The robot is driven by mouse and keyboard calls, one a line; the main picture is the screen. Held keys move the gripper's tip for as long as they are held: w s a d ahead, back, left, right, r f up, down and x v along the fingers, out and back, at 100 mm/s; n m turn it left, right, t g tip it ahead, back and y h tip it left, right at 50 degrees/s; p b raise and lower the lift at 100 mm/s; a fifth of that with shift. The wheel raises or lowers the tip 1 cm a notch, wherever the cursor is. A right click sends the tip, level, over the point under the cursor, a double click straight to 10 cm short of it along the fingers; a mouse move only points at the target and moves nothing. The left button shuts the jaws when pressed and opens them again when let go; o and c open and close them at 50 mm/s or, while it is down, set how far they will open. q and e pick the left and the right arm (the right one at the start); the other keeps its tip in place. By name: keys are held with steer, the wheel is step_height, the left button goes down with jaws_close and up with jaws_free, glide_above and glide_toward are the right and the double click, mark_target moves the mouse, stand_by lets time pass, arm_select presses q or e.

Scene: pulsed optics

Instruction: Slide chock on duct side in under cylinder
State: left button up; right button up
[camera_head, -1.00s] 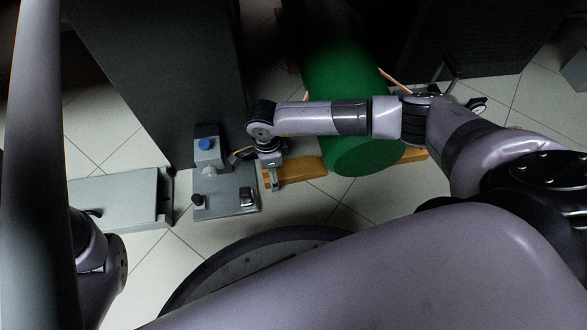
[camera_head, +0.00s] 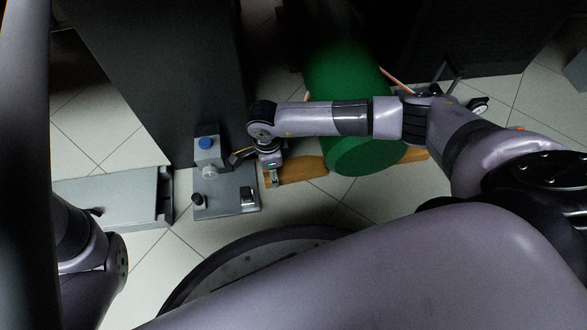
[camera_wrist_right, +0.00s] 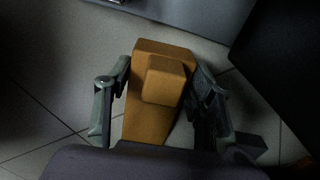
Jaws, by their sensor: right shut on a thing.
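The chock (camera_head: 305,170) is an orange-brown wooden wedge on the floor at the left side of the green cylinder (camera_head: 345,95). Its right end reaches the cylinder's lower left edge in the head view; I cannot tell whether they touch. My right gripper (camera_head: 272,179) is at the chock's left end. In the right wrist view, the gripper (camera_wrist_right: 160,78) has a finger on each side of the chock (camera_wrist_right: 150,122) and its raised block, shut on it. Another wooden piece (camera_head: 415,154) shows at the cylinder's right side, mostly hidden by my arm. My left gripper is out of view.
A grey plate with a blue-buttoned box (camera_head: 206,150) and small fittings lies just left of the chock. A tall dark grey casing (camera_head: 155,75) stands behind it. A long grey box (camera_head: 110,197) lies farther left. Tiled floor in front of the cylinder is free.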

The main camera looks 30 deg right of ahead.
mark_target(295, 167)
steer(key=c, duration=0.5)
steer(key=shift+c, duration=0.2)
steer(key=shift+w, duration=0.2)
steer(key=shift+w+d+m, duration=0.1)
steer(key=shift+w+m, duration=0.2)
steer(key=shift+m, duration=0.1)
steer(key=shift+d+r, duration=0.1)
steer(key=shift+s+d+p, duration=0.2)
steer(key=shift+d+p, duration=0.05)
steer(key=shift+d, duration=0.3)
steer(key=shift+s+d+p, duration=0.15)
steer(key=shift+d+p, duration=0.1)
steer(key=shift+d, duration=0.45)
